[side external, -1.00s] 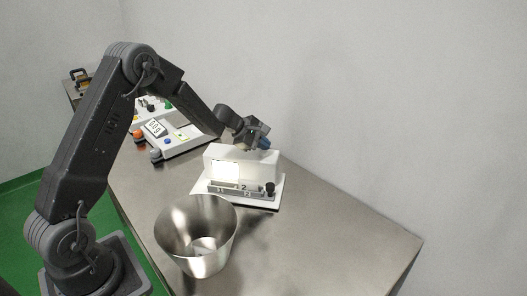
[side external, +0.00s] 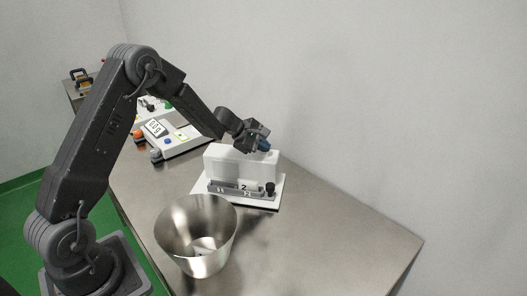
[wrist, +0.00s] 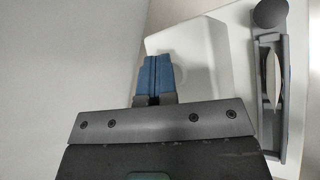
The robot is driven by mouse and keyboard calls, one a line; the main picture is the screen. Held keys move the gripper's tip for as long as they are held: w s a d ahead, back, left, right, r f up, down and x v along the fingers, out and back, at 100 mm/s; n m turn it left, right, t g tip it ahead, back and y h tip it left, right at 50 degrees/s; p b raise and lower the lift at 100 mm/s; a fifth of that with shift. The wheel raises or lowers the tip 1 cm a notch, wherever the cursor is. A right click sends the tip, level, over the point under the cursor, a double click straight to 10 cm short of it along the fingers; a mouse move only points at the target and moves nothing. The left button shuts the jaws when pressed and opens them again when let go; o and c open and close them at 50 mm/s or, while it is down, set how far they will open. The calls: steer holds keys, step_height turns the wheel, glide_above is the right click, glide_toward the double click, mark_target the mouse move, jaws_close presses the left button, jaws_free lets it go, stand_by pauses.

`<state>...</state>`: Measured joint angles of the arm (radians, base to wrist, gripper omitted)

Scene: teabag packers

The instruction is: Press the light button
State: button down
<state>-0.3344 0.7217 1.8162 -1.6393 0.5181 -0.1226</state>
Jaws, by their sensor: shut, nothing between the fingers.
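A white box-shaped device (side external: 227,166) stands on a white base plate on the table, and its front panel is unlit. My gripper (side external: 262,146) is just above the top of the box, toward its right end. In the wrist view the blue fingers of my gripper (wrist: 155,62) are shut together with nothing between them, over or beside the white box (wrist: 200,50). I cannot tell whether the fingertips touch it.
A grey numbered rail (side external: 230,191) with a dark knob (side external: 270,188) runs along the box's front. A metal bucket (side external: 196,232) stands in front. A white control panel (side external: 178,143) with coloured buttons is behind left. The table's right side is clear.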

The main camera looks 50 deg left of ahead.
mark_target(263, 154)
steer(key=shift+r, duration=3.4)
steer(key=shift+r, duration=0.1)
steer(key=s+d+r+m+g, duration=0.3)
steer(key=s+d+r+m, duration=1)
steer(key=s+d, duration=0.3)
steer(key=s+f+m+y, duration=0.1)
steer(key=s+m+y, duration=0.2)
steer(key=s+m, duration=0.6)
steer(key=s, duration=1.1)
steer(key=shift+y, duration=0.4)
